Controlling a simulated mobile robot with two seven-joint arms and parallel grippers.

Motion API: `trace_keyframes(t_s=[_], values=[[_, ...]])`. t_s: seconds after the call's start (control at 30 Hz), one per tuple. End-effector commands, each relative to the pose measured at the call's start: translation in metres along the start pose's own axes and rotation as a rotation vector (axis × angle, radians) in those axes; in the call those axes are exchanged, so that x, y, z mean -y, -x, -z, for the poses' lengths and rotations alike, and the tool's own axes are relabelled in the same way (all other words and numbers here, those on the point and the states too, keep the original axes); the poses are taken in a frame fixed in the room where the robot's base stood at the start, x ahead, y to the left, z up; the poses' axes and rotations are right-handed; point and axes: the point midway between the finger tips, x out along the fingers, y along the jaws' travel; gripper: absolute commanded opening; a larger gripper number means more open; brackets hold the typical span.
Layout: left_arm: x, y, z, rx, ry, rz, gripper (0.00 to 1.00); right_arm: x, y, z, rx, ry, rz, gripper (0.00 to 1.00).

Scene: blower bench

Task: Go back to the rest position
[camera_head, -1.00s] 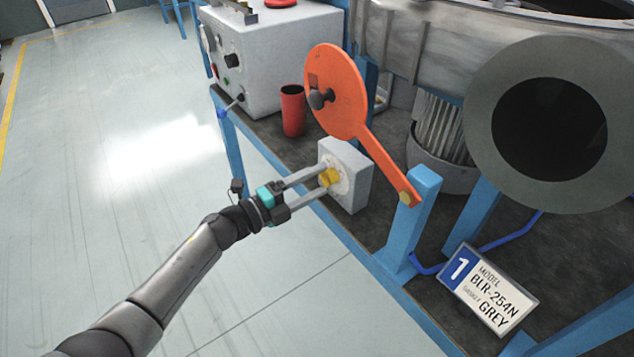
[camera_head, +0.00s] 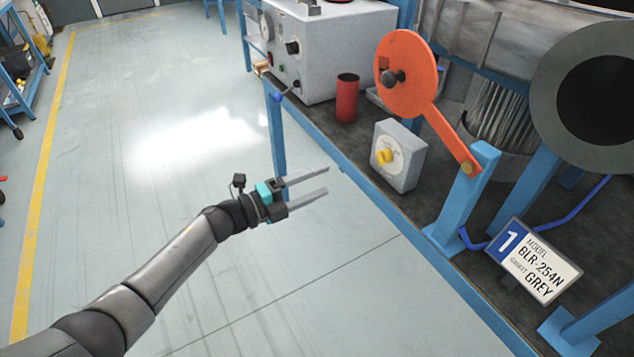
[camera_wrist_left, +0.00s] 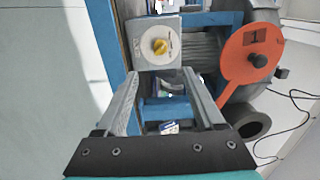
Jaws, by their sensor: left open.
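My left gripper (camera_head: 322,183) is open and empty, in the air to the left of the bench's front edge. Its two fingers also show in the left wrist view (camera_wrist_left: 166,80), with nothing between them in its grasp. The grey box with the yellow knob (camera_head: 385,156) stands on the bench, to the right of the gripper and apart from it. The same box shows ahead of the fingers in the left wrist view (camera_wrist_left: 148,42). My right gripper is in neither view.
The bench (camera_head: 345,150) holds a red cup (camera_head: 347,100), a grey control box (camera_head: 335,48), an orange disc with a lever (camera_head: 412,85), the blower's round opening (camera_head: 548,90) and a sign reading BLR-254N (camera_head: 540,262). The floor (camera_head: 150,180) left of the bench is clear.

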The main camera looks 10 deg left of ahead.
Motion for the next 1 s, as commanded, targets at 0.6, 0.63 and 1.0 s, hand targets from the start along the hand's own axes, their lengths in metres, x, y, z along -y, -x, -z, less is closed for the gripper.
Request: trace_keyframes(t_s=[0.6, 0.63, 1.0], values=[[-0.15, 0.078, -0.027, 0.488, 0.574, -0.103, 0.7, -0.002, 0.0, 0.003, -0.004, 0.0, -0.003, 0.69], [-0.17, 0.092, -0.025, 0.547, 0.637, -0.119, 0.7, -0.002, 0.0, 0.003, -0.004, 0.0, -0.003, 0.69], [-0.362, 0.267, 0.081, 1.2, 1.279, -0.341, 0.7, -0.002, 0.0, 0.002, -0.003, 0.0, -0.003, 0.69]])
